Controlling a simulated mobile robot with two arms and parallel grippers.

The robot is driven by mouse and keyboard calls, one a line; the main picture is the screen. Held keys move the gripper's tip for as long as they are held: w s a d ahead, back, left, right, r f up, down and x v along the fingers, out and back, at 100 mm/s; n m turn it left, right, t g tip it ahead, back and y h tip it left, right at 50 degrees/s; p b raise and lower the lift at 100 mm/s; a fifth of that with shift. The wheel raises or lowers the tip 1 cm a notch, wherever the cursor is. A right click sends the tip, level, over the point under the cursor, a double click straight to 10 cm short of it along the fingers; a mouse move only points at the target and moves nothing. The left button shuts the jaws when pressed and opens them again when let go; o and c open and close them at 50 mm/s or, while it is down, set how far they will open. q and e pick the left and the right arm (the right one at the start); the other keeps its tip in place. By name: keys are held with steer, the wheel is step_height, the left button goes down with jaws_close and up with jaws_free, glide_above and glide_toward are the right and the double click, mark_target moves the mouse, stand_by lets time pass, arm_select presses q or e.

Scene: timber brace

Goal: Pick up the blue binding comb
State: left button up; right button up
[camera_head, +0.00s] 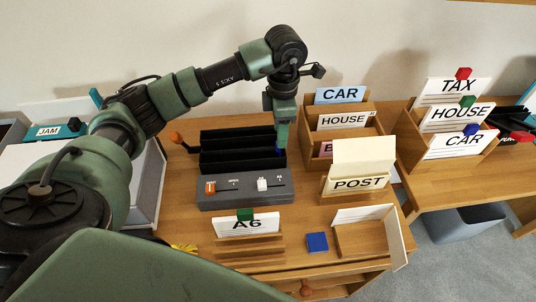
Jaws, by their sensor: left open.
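My left arm reaches in from the left over the desk. Its gripper (281,122) points down at the right end of a dark slotted desk machine (240,190). The left gripper is open; its fingertips are small and partly lost against the dark slots. A narrow dark-blue patch (281,140) shows right at the fingertips. It may be the blue binding comb, but its shape is too small to tell, and I cannot tell whether the fingers touch it. My right gripper is not in view.
Wooden card holders marked POST (358,184), HOUSE (343,120) and TAX (459,87) stand to the right. An A6 holder (247,227) and a blue block (317,242) are in front. An orange-knobbed lever (177,138) sticks out left of the machine.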

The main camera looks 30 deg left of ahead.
arm_select(q)
steer(key=shift+f, duration=0.45)
step_height(320, 180, down, 4)
steer(key=b, duration=0.2)
steer(key=shift+b, duration=0.3)
steer(key=shift+a+f, duration=0.1)
steer(key=shift+f, duration=0.2)
steer(key=shift+w, duration=0.1)
steer(key=shift+r, duration=0.1)
steer(key=shift+c, duration=0.6)
jaws_close()
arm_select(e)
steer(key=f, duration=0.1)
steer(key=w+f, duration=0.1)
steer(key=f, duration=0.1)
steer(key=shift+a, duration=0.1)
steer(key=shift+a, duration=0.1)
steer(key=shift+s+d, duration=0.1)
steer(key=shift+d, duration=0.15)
